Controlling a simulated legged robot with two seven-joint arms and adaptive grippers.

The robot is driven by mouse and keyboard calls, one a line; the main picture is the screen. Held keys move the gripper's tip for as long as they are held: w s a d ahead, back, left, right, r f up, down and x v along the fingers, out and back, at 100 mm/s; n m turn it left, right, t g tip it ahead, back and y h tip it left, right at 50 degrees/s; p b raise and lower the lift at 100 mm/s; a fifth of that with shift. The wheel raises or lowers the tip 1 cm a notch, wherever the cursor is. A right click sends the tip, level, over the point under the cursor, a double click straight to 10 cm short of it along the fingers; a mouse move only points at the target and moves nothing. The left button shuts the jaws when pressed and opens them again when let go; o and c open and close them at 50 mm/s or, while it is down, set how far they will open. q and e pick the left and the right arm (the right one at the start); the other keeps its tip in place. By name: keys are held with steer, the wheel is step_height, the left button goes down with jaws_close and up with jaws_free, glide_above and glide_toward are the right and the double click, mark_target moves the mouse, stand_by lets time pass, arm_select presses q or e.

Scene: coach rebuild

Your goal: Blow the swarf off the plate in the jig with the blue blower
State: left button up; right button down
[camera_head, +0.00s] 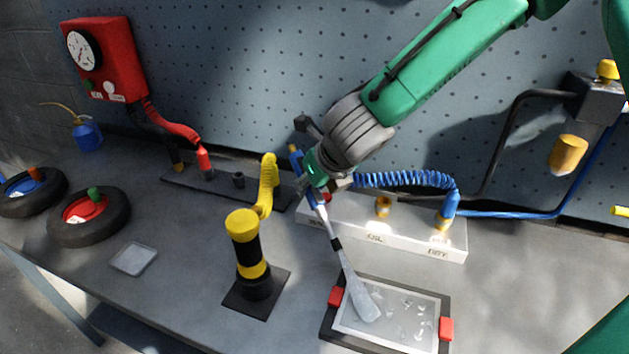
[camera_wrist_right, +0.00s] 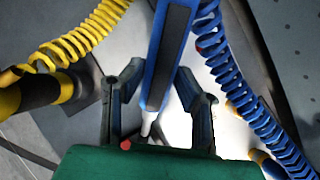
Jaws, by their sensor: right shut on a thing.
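The blue blower (camera_head: 296,158) is held in my right gripper (camera_head: 318,182), which is shut on it. It also shows between the fingers in the right wrist view (camera_wrist_right: 168,55). Its thin nozzle slants down toward the plate (camera_head: 392,318), and a pale widening streak, like an air jet, runs from the nozzle tip onto the plate's left part. The plate lies in the dark jig (camera_head: 446,298) between two red clamps. Small pale swarf bits (camera_head: 420,309) are scattered over its middle and right part. My left gripper is not in view.
A blue coiled hose (camera_head: 405,180) runs to a white holder block (camera_head: 345,212) behind the jig. A yellow-black post (camera_head: 246,245) with a yellow coil stands left of the jig. Two tyre-like rings (camera_head: 90,217) and a small pale tray (camera_head: 134,258) lie farther left.

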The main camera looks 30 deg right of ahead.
steer(key=shift+s+d+f, duration=0.35)
steer(key=shift+s+d, duration=0.05)
steer(key=shift+s, duration=0.3)
steer(key=shift+r+p, duration=0.1)
steer(key=shift+p, duration=0.2)
steer(key=shift+d, duration=0.15)
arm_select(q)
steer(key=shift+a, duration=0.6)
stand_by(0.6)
